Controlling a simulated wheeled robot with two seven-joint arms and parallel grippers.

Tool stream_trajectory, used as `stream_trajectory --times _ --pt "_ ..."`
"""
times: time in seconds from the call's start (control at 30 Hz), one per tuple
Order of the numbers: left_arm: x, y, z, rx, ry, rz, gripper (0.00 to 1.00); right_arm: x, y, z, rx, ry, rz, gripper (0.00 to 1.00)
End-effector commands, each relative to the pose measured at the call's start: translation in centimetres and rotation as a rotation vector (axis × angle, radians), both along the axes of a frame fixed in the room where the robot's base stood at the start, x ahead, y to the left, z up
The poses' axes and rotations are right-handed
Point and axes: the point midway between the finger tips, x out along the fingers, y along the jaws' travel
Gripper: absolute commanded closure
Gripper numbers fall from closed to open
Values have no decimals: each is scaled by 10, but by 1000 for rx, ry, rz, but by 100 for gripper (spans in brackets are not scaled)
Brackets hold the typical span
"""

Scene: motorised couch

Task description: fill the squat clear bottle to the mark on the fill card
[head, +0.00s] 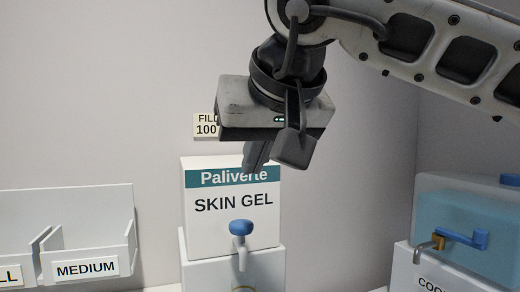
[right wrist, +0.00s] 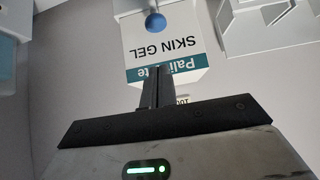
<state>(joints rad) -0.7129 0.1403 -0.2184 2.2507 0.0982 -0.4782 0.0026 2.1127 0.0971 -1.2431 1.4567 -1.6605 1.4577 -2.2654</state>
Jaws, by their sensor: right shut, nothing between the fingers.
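My right gripper (head: 257,155) is shut and empty, hanging in front of the wall just above the skin gel box. Its closed fingers also show in the right wrist view (right wrist: 156,88). The squat clear bottle and my left gripper are not in view.
A white bin rack (head: 88,225) with a "MEDIUM" label stands at the left. A clear blue tank (head: 465,220) with a brass tap and blue lever (head: 470,238) stands at the right.

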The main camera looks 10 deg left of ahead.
Motion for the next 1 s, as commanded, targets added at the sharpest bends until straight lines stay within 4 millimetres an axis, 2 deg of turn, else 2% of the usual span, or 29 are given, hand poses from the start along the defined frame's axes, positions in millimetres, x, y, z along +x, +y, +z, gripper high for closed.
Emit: stream_trajectory --times 0.03,0.23,0.43,0.6,1.0 --pt "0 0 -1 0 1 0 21 7 5 -10 -2 4 -1 100" --pt "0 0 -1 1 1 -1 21 31 22 -39 -1 3 0 100" --pt "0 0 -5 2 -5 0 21 32 22 -68 1 2 0 100" --pt "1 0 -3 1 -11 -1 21 33 22 -77 2 0 -1 100" --pt "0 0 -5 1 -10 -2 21 32 22 -82 1 1 -1 100"
